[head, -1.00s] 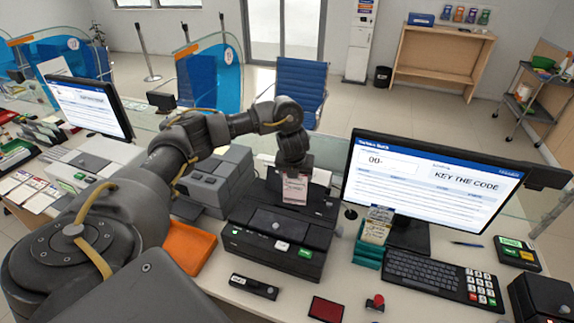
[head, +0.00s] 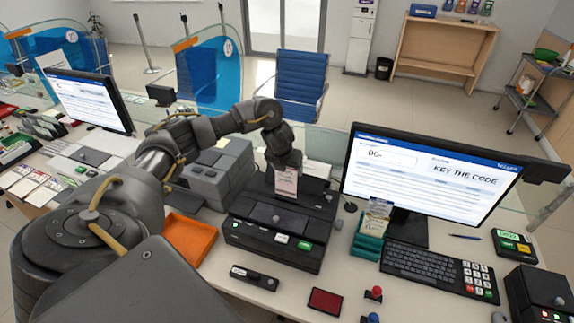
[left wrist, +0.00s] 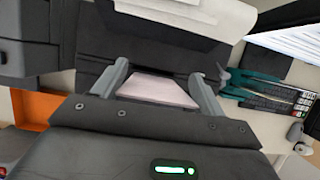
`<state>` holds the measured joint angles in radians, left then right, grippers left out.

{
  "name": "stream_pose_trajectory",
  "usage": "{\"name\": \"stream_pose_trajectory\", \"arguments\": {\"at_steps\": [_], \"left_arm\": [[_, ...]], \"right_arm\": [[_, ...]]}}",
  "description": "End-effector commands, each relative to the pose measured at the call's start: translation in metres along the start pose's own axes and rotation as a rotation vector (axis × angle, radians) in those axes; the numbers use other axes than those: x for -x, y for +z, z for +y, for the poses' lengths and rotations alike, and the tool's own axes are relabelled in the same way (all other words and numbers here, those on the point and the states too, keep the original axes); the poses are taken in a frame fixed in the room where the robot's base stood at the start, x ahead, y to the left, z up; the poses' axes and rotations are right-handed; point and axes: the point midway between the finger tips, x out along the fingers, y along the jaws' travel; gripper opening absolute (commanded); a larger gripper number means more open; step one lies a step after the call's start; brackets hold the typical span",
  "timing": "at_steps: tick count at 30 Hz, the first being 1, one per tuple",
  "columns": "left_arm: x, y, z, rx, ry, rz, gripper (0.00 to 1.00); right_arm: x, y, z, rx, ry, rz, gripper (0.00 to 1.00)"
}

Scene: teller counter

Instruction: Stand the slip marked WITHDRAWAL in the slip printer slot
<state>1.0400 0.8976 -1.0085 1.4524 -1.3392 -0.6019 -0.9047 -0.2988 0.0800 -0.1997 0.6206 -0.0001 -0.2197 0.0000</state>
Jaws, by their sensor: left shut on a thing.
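My left gripper (head: 285,168) is shut on a pale pink slip (head: 286,184). The slip hangs upright below the fingers, over the back part of the black slip printer (head: 270,243). Its print is too small to read. I cannot tell whether its lower edge is in the slot, as the slip hides that part. In the left wrist view the slip (left wrist: 157,90) lies between the two grey fingers (left wrist: 160,90), with the dark printer top beyond. My right gripper is not in view.
A teal holder with slips (head: 374,235) stands right of the printer, before the monitor (head: 430,180). A grey machine (head: 218,175) and an orange tray (head: 190,238) are to the left. A black stapler-like item (head: 255,277) and a red pad (head: 325,301) lie in front.

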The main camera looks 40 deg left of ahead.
Motion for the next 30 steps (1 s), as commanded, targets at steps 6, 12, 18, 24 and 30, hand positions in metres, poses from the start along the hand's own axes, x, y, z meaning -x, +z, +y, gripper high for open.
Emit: {"name": "stream_pose_trajectory", "arguments": {"at_steps": [6, 12, 18, 24, 30], "left_arm": [[-0.011, -0.005, 0.0, -0.001, 0.0, 0.001, 0.57], [-0.021, -0.009, 0.0, -0.001, 0.0, 0.002, 0.57], [-0.033, -0.014, 0.0, 0.0, 0.0, 0.0, 0.57], [-0.043, -0.018, 0.0, 0.0, 0.0, 0.001, 0.57], [-0.051, -0.023, 0.0, -0.003, 0.001, 0.005, 0.45]], "right_arm": [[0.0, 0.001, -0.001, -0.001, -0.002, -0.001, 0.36], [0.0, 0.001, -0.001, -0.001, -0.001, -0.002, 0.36], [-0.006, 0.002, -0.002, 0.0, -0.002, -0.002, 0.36], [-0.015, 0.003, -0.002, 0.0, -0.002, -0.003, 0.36], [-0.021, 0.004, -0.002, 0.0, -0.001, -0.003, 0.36]]}}
